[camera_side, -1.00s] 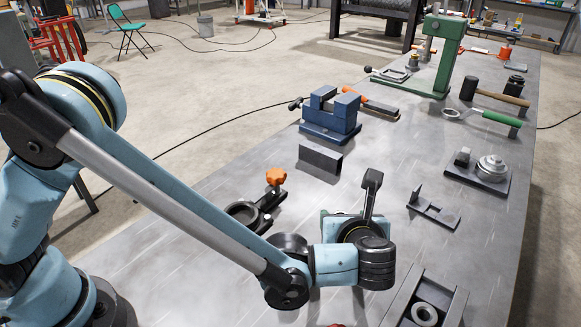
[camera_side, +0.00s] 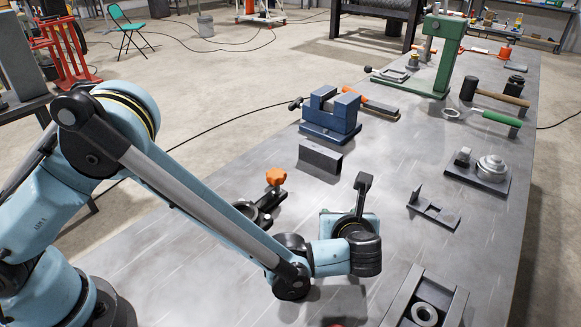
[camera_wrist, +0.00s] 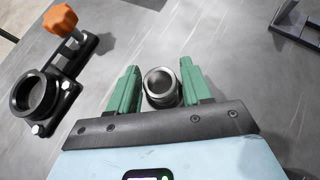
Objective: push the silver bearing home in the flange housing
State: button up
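The flange housing (camera_wrist: 34,94), a black ring on a plate with an orange knob (camera_wrist: 62,20), lies at left in the wrist view. In the side view the housing (camera_side: 246,207) is partly covered by my arm. The silver bearing (camera_wrist: 163,88) sits between the green fingers of my gripper (camera_wrist: 161,87), to the right of the housing. The fingers look closed against its two sides. The housing's ring looks empty. In the side view the fingertips and the held bearing are hidden behind my wrist.
A dark tray (camera_side: 456,304) with a silver ring (camera_side: 424,313) stands at the front right. A dark bracket (camera_side: 433,211), a grey angle block (camera_side: 320,158) and a blue vise (camera_side: 331,117) stand beyond my gripper. Bare bench lies between the housing and my gripper.

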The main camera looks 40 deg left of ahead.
grip_shut()
jog(key=shift+r, duration=0.65)
dwell(0.4)
jog(key=shift+r, duration=4.45)
